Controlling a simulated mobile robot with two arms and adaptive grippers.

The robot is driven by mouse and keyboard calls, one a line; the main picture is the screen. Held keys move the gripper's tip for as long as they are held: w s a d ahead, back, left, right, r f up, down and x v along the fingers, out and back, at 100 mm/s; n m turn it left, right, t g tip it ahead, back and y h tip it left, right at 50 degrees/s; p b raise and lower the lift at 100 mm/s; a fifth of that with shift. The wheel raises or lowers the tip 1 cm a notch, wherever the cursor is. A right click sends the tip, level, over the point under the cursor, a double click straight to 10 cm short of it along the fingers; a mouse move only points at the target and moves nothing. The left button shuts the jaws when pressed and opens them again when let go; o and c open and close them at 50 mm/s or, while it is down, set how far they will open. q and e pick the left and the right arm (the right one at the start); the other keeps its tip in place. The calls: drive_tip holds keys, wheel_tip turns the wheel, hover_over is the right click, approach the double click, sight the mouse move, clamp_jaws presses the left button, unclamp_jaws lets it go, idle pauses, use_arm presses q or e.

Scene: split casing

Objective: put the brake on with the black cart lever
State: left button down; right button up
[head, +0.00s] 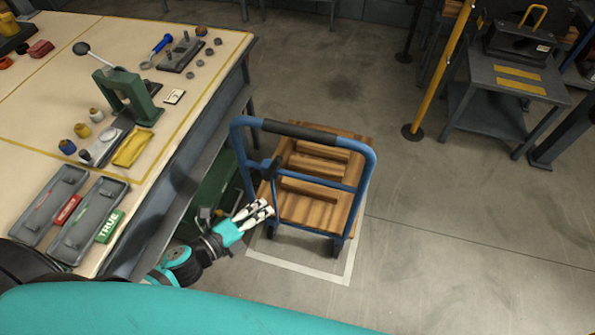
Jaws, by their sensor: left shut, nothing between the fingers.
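A cart with a blue tube frame (372,165), a black grip on its top bar and a slatted wooden deck stands on the floor beside the workbench. A small black lever (270,169) shows at the left of its frame, near the crossbar. My left gripper (268,207) is shut and empty, with teal and white parts. It is just below the lever in the picture, by the near left corner of the deck. I cannot tell whether it touches the cart. My right gripper is not in view.
The workbench (196,123) on the left carries a green press (128,97), grey trays (88,222) and small parts. A white floor marking (300,268) runs around the cart. A yellow post (440,75) and a dark side table (508,80) stand at upper right. The floor right of the cart is clear.

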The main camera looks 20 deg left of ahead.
sight(272, 168)
use_arm(q)
drive_tip(key=w+d+m+p, duration=0.1)
drive_tip(key=w+d+p, duration=0.1)
drive_tip(key=w+d, duration=0.55)
drive_tip(key=shift+h, duration=0.4)
drive_tip(key=a, duration=0.1)
drive_tip(key=w+a+r+p, duration=0.1)
drive_tip(key=a, duration=0.1)
drive_tip(key=w+a, duration=0.1)
drive_tip(key=a, duration=0.1)
drive_tip(key=shift+a+r, duration=0.1)
drive_tip(key=shift+r, duration=0.1)
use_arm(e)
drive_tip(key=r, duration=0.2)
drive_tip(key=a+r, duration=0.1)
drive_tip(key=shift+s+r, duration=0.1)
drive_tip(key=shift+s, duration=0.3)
use_arm(q)
drive_tip(key=shift+a+r+b, duration=0.15)
drive_tip(key=shift+a+b, duration=0.05)
drive_tip(key=shift+b, duration=0.1)
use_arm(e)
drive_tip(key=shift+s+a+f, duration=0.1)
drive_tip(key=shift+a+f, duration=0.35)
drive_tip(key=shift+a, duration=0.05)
